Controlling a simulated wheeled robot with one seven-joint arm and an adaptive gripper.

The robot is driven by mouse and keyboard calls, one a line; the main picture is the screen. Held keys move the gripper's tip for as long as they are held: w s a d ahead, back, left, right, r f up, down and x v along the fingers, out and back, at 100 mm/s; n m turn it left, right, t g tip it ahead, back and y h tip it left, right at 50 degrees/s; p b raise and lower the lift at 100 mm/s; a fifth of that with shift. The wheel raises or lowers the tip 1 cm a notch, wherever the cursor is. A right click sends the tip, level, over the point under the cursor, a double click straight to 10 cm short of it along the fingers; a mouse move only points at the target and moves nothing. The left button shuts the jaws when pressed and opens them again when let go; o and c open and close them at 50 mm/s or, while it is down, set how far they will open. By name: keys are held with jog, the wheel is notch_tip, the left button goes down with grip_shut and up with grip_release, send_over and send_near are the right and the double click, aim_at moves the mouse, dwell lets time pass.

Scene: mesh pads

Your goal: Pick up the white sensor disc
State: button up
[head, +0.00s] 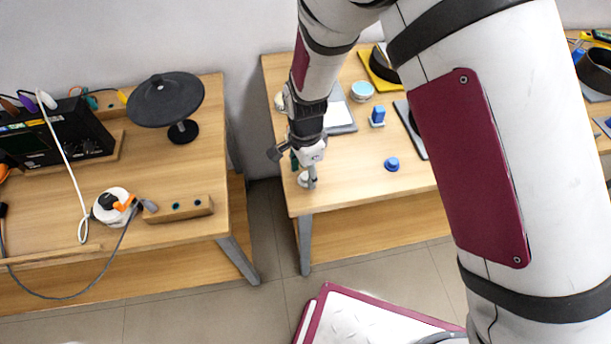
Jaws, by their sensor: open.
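A small white disc (301,180) lies at the left front corner of the right-hand table, partly hidden by my gripper. My gripper (310,182) points down over this corner, with its fingertips at or just above the disc. It is open; whether the fingers touch the disc I cannot tell. A larger white round thing (113,213) with an orange and black part on it sits on the left table.
On the right table (345,190) are a blue knob (391,164), a blue block (377,115) and a round tub (362,92). The left table holds a black dish on a stand (166,100), a black instrument (60,135) and a wooden block (178,209). A floor gap separates the tables.

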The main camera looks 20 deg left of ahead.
jog(key=shift+f, duration=0.4)
jog(key=shift+c, duration=0.2)
jog(key=c, duration=1)
jog(key=shift+r, duration=0.1)
